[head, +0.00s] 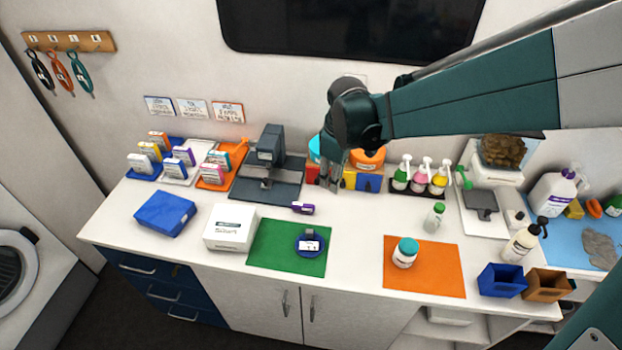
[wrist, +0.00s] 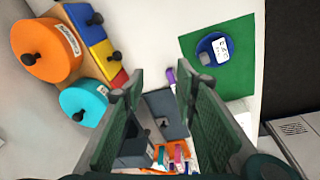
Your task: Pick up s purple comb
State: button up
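A small purple item with a pale label, the likely purple comb (head: 303,208), lies on the white counter just behind the green mat (head: 262,245) in the head view. In the wrist view the purple piece (wrist: 171,76) shows only in part, by the right finger. My gripper (head: 330,188) hangs over the back of the counter, behind and to the right of the purple item. In the wrist view its two fingers (wrist: 158,82) are spread apart with nothing between them.
A blue round dish (head: 309,244) sits on the green mat. A white box (head: 230,228) is further left.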

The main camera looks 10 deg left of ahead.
aim_at(301, 204)
jog(key=a+f+n, duration=0.1)
jog(key=a+f, duration=0.2)
jog(key=w+a+f+n+g, duration=0.1)
jog(key=a+f, duration=0.2)
jog(key=a, duration=0.1)
jog(key=w+a+f+n+p, duration=0.1)
jog(key=a+f+n, duration=0.1)
jog(key=a+f, duration=0.2)
jog(key=shift+h, duration=0.3)
jog(key=shift+f, duration=1.25)
jog(key=shift+f, duration=0.1)
jog(key=shift+s+d+f, duration=0.1)
jog(key=shift+d+f, duration=0.05)
jog(key=shift+f, duration=2.35)
jog(key=shift+c, duration=0.7)
jog(key=c, duration=0.7)
